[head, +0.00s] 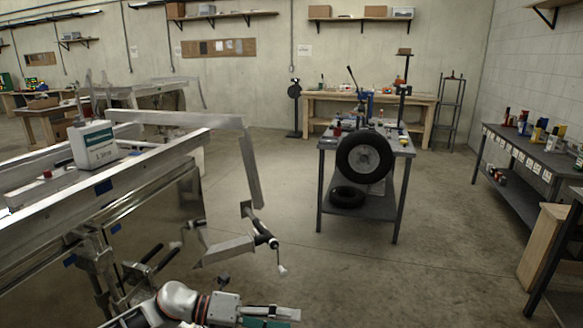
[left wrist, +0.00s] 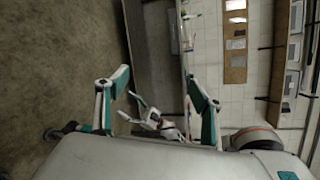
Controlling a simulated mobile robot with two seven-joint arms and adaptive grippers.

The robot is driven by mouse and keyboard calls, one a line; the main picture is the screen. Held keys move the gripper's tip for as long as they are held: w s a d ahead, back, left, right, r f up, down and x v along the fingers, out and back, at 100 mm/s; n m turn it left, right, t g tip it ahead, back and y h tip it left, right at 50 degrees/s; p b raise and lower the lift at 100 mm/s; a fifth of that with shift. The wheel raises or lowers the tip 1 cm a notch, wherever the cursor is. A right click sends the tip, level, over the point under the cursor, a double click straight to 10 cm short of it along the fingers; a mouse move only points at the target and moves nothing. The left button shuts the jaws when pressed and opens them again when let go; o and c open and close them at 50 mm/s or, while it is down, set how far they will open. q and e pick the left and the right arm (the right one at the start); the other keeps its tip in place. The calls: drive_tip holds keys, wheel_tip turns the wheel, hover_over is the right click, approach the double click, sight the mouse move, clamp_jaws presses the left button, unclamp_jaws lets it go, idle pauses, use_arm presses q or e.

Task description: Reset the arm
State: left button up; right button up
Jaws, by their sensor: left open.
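My left arm comes in at the bottom of the head view, low beside the trailer frame. Its gripper (head: 268,315), with teal pads, is partly cut off by the bottom edge. In the left wrist view the two teal-and-white fingers of this gripper (left wrist: 158,86) are spread wide apart. Nothing is held between them; a small white and dark object (left wrist: 158,122) shows in the gap beyond, and I cannot tell what it is.
An aluminium trailer frame (head: 165,163) with a white canister (head: 94,147) on it fills the left. A crank handle (head: 265,236) stands out near my arm. A metal cart (head: 328,200) with a tyre (head: 365,157) stands ahead. A bench (head: 540,160) lines the right; floor between is clear.

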use_arm(q)
drive_tip(key=s+a+f+m+t+y, duration=0.5)
drive_tip(key=s+a+f+m, duration=0.5)
drive_tip(key=m, duration=0.8)
drive_tip(key=s+a+f+m+t+y, duration=0.5)
drive_tip(key=s+a+f+m+y, duration=0.3)
drive_tip(key=f+m, duration=0.7)
drive_tip(key=s+a+m, duration=0.2)
drive_tip(key=s, duration=0.1)
drive_tip(key=shift+s+a+m+y, duration=0.15)
drive_tip(key=shift+a+m+y, duration=0.15)
drive_tip(key=shift+m, duration=0.1)
